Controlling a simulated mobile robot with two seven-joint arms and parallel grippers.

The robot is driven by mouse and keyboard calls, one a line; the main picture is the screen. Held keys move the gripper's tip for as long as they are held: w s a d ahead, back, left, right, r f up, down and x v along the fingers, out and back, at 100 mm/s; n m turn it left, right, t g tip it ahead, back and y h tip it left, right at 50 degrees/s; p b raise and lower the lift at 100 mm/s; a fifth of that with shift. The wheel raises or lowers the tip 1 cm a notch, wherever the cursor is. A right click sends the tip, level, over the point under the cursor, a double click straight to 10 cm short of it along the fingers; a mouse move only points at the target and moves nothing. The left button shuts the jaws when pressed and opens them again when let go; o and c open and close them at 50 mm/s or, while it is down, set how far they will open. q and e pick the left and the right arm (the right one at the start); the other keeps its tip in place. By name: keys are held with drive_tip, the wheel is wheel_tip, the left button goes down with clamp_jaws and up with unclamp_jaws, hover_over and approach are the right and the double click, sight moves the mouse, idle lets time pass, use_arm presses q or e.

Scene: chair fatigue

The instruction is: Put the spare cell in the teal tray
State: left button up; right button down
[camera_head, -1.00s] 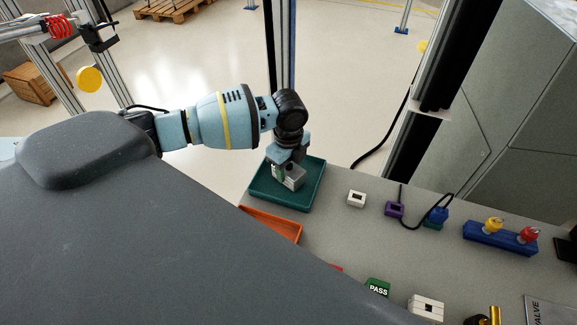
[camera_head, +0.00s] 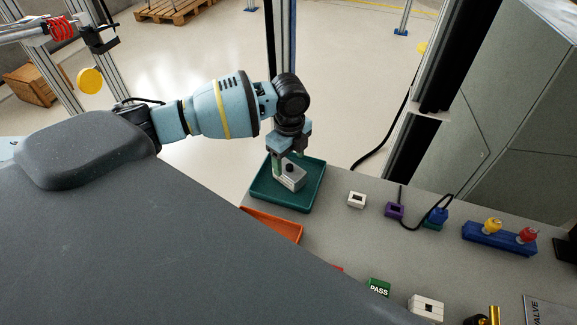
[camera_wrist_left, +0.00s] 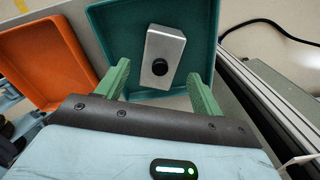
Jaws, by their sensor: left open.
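The spare cell (camera_head: 293,180), a silver-grey block with a black round knob on top, sits inside the teal tray (camera_head: 308,203). In the left wrist view the cell (camera_wrist_left: 165,48) lies on the floor of the teal tray (camera_wrist_left: 108,27), clear of the tray walls. My left gripper (camera_head: 289,158) points down just above the cell. Its green fingers are open and apart from the cell, which shows between and beyond their tips in the left wrist view. My right gripper is not in view.
An orange tray (camera_head: 272,225) stands beside the teal one, nearer me. To the right on the grey bench are a white block (camera_head: 357,200), a purple block (camera_head: 395,210), and a blue holder (camera_head: 499,238) with yellow and red plugs. A green PASS block (camera_head: 379,288) is nearer.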

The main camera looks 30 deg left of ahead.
sight(289, 169)
use_arm(q)
wheel_tip(289, 169, up, 8)
drive_tip(key=shift+f, duration=0.15)
idle(0.6)
